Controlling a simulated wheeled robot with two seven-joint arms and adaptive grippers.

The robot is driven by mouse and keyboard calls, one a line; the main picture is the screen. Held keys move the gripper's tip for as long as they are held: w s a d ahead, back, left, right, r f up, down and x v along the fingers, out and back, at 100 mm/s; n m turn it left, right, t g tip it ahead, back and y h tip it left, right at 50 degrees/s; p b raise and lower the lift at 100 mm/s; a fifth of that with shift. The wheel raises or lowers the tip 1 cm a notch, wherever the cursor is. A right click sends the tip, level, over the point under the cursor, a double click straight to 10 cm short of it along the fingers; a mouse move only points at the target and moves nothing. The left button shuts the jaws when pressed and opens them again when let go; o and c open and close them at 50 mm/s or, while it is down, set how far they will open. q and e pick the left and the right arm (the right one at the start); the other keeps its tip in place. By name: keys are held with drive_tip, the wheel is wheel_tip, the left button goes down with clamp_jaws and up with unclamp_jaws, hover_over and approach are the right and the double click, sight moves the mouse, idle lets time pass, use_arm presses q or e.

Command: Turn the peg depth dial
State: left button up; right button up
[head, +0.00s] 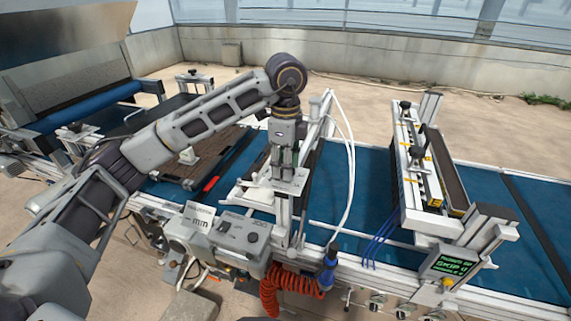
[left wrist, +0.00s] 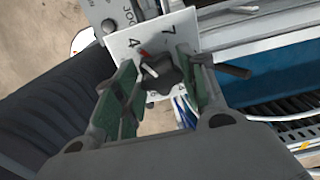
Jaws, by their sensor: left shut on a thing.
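The peg depth dial is a black lobed knob (left wrist: 161,74) on a white scale plate (left wrist: 122,47), seen in the left wrist view. The plate carries the numerals 4 and 7, and a red mark sits just above the knob. My left gripper (left wrist: 158,66) has its green-padded fingers on either side of the knob and is shut on it. In the head view my left gripper (head: 284,164) points down over the scale plate (head: 297,184); the knob itself is hidden there by the fingers. My right gripper is not in view.
A grey control box (head: 242,237) with knobs stands in front of the dial post. White hoses (head: 350,165) hang right of the gripper. The blue conveyor belt (head: 370,182) runs behind, with a seeding head (head: 428,170) and green-text display (head: 453,266) at the right.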

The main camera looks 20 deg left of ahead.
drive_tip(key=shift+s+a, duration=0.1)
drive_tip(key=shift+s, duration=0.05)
use_arm(q)
drive_tip(key=o, duration=1.1)
drive_tip(key=shift+c, duration=0.2)
drive_tip(key=shift+r, duration=1)
wheel_tip(320, 180, up, 10)
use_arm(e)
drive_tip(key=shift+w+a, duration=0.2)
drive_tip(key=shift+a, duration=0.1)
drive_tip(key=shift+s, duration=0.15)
